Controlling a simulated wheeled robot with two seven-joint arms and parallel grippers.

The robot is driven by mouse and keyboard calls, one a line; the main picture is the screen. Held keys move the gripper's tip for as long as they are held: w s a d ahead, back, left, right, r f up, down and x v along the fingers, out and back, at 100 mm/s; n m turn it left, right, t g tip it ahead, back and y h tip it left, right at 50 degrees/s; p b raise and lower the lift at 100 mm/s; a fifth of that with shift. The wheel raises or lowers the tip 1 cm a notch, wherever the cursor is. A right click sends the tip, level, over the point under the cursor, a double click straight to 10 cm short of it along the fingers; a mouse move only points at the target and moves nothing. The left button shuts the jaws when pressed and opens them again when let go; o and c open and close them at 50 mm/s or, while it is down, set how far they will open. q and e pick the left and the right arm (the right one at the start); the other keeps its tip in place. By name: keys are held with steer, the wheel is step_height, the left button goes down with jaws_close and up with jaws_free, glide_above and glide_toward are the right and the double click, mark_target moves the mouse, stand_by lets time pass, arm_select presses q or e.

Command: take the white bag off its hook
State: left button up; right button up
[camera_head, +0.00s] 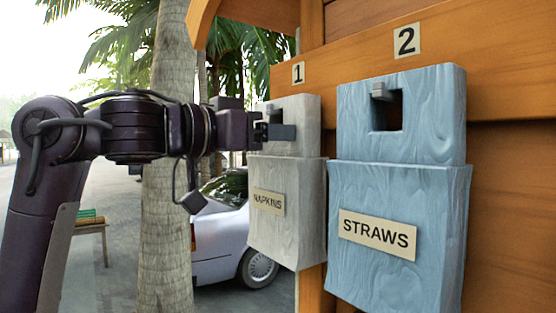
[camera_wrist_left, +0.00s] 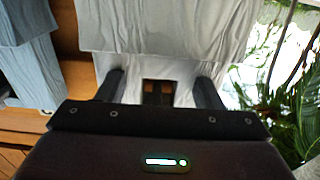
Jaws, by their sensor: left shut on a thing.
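The white bag (camera_head: 287,225), with a "NAPKINS" label (camera_head: 268,201), hangs upright below the number 1 plate in the head view. Its pale wrinkled front fills the top middle of the left wrist view (camera_wrist_left: 165,35). My left gripper (camera_head: 275,131) is at the bag's upper part and shut on it. In the wrist view the two fingers (camera_wrist_left: 158,88) lie on either side of the dark opening in the bag's top. The gripper hides most of this opening in the head view, so I cannot tell how the bag sits on its hook. My right gripper is not in view.
A blue bag (camera_head: 398,235) labelled "STRAWS" hangs close to the right on its own hook (camera_head: 382,92), under the number 2 plate. Behind both is an orange wooden wall (camera_head: 515,200). A palm trunk (camera_head: 165,220) and a parked car (camera_head: 220,235) stand behind my arm.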

arm_select(q)
steer(key=shift+r, duration=0.15)
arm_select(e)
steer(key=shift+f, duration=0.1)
